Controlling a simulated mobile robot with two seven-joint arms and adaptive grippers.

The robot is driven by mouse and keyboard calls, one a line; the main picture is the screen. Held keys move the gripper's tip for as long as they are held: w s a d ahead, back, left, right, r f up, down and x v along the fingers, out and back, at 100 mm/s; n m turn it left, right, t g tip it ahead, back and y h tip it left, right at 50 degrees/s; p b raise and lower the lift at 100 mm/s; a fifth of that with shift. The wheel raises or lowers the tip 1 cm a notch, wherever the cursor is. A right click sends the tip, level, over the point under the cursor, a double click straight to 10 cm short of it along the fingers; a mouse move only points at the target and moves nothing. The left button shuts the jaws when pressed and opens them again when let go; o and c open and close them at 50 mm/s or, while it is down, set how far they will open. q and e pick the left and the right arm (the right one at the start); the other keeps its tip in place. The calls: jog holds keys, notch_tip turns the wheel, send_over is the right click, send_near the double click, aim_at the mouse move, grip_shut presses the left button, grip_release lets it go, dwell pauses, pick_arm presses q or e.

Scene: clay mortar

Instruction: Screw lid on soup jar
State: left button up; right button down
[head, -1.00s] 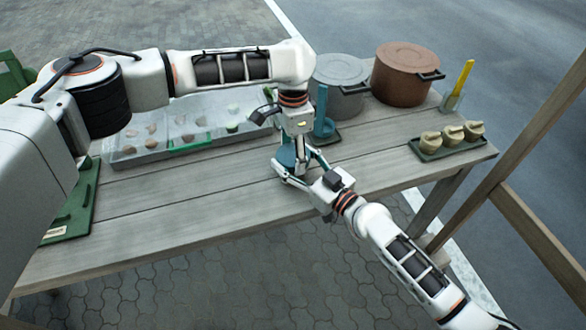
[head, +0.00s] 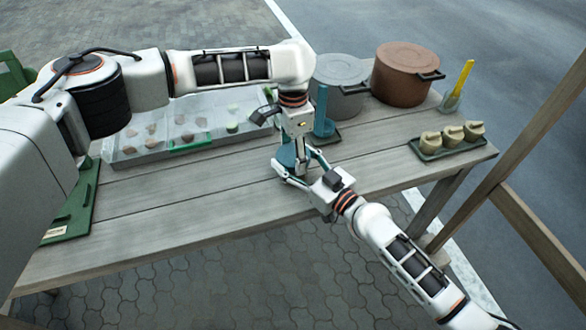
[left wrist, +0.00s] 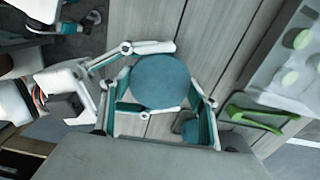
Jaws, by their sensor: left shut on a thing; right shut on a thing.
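The soup jar (head: 287,157) is teal and stands on the wooden table near its front edge, mostly hidden by my two grippers. The round teal lid (left wrist: 161,82) shows from above in the left wrist view, and it covers my view of the jar below. My left gripper (head: 301,148) points down from above and is shut on the lid. My right gripper (head: 290,172) comes in from the front right and is shut around the jar's side; its fingers also show in the left wrist view (left wrist: 128,77). Whether the lid is seated flat cannot be told.
A grey pot (head: 340,75) and a brown pot (head: 403,72) stand at the back. A clear divided tray (head: 125,152) with small pieces lies at the left. A green tray (head: 430,155) with several tan pieces sits at the right. A teal upright object (head: 322,112) stands close behind my left gripper.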

pick_arm(q)
jog(key=shift+d, duration=0.1)
pick_arm(e)
jog(key=shift+a, duration=0.15)
pick_arm(q)
jog(key=o, duration=1.2)
jog(key=shift+r, duration=0.15)
jog(key=shift+r, duration=2.15)
jog(key=o, duration=0.6)
notch_tip(320, 180, up, 12)
